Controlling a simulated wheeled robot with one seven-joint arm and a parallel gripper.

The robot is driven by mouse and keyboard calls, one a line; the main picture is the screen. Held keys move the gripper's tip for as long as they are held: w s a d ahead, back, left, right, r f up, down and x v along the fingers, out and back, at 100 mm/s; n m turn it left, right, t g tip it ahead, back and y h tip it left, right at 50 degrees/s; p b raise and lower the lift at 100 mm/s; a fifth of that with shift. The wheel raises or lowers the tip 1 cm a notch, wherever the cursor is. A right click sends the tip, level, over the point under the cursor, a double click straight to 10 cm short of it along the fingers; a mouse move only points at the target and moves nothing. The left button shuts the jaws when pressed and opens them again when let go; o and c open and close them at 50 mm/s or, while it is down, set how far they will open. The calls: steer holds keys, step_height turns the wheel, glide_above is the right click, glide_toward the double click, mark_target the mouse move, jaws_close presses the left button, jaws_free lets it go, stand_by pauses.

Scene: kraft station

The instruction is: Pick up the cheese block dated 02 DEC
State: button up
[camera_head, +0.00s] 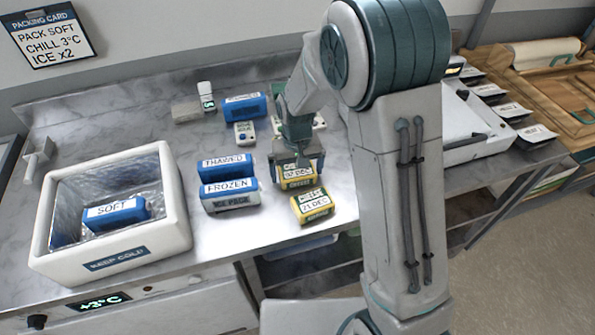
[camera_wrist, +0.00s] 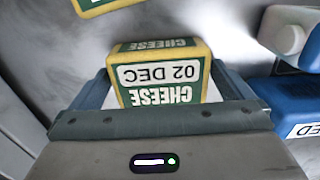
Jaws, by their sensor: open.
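The cheese block dated 02 DEC (camera_wrist: 160,72) is yellow with a green and white label. In the wrist view it sits between the two fingers of my gripper (camera_wrist: 165,85), which are apart on either side of it. In the head view the same block (camera_head: 298,176) shows below my gripper (camera_head: 297,155), partly covered by it. A second cheese block, dated 21 DEC (camera_head: 312,206), lies just in front of it on the counter. Whether the fingers touch the block cannot be told.
Blue ice packs marked THAWED (camera_head: 228,163) and FROZEN (camera_head: 229,190) lie left of the cheese. A white cooler box (camera_head: 175,215) holds a SOFT pack (camera_head: 116,212). A packing card (camera_head: 48,35) hangs on the wall. Another blue pack (camera_head: 243,106) lies behind.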

steer(key=shift+f, duration=0.1)
steer(key=c, duration=0.9)
steer(key=shift+c, duration=0.2)
